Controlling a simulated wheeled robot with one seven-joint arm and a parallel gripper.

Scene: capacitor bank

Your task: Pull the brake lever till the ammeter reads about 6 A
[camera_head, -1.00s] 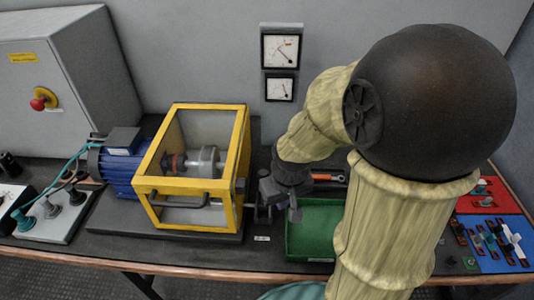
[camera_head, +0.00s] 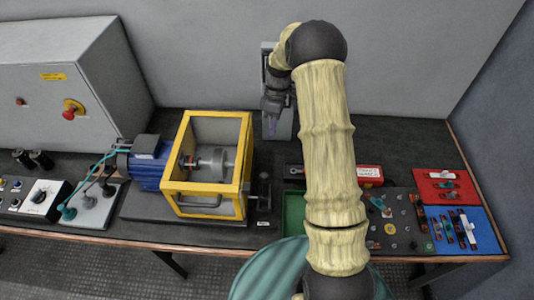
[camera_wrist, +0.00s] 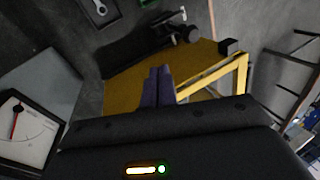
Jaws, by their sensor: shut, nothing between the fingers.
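The brake lever appears to be the dark upright part (camera_head: 264,190) at the right side of the yellow-framed cage (camera_head: 249,150); its exact position is hard to tell. My gripper (camera_head: 272,126) is shut and empty, raised in front of the grey wall panel (camera_head: 285,124), apart from the lever. In the wrist view its fingers (camera_wrist: 157,86) are together, with the yellow cage (camera_wrist: 240,80) beyond them. A white meter face (camera_wrist: 32,128) with a needle shows at the wrist view's left edge; its numbers are unreadable. My arm hides the panel's meters in the head view.
A blue motor (camera_head: 147,166) joins the cage on the left. A grey cabinet (camera_head: 60,90) with a red knob stands behind. A green tray (camera_head: 293,215) lies right of the cage, partly behind my arm. Red (camera_head: 440,186) and blue (camera_head: 475,232) boards lie at the right.

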